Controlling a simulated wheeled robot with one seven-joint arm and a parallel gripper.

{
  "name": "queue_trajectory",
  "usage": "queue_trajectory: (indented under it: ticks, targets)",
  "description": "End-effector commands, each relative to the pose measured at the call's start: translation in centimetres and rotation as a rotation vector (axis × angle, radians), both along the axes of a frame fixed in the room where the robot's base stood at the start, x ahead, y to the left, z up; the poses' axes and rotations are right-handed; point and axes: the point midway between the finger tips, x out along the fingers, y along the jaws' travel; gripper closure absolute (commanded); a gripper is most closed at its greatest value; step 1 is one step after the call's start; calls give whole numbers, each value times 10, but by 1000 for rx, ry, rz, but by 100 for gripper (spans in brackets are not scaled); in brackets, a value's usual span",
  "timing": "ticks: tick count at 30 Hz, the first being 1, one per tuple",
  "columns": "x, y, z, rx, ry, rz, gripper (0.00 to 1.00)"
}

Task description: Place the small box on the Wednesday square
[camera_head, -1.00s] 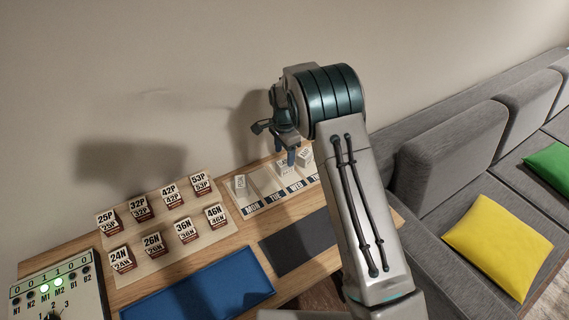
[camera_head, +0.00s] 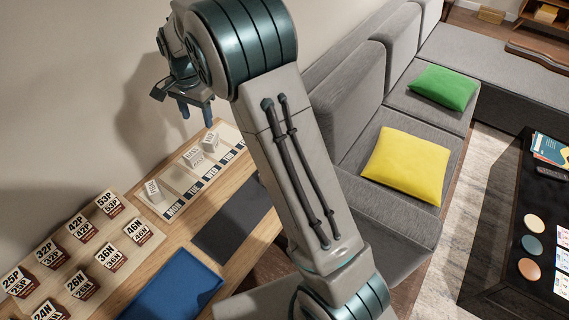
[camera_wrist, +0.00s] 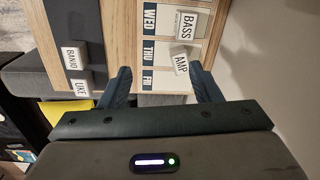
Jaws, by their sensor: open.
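My gripper (camera_head: 196,110) is open and empty, above the far end of the pale day board (camera_head: 180,178). In the wrist view its two fingers (camera_wrist: 164,88) stand apart beyond the FRI label. A small white box marked BASS (camera_wrist: 186,27) is on the square beside the WED label (camera_wrist: 149,18). A white box marked AMP (camera_wrist: 181,62) is beside the THU label. In the head view these two look like the white boxes (camera_head: 201,150) at the far part of the board. Another small white box (camera_head: 153,191) stands on the MON square.
White boxes marked BANJO (camera_wrist: 75,57) and apparently UKE (camera_wrist: 82,89) lie on a dark mat (camera_head: 232,222). Several numbered blocks (camera_head: 84,229) stand on a pale board at left. A blue mat (camera_head: 175,290) lies in front. The wall is close behind; a grey sofa (camera_head: 325,110) is at right.

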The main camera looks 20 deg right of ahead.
Motion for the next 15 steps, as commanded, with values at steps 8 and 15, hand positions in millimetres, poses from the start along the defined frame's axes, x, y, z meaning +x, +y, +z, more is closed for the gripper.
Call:
queue_trajectory:
  ticks: [8,15]
  targets:
    - [-57,-42,50,11,-57,165,43]
    - [-113,-73,77,-2,-107,315,43]
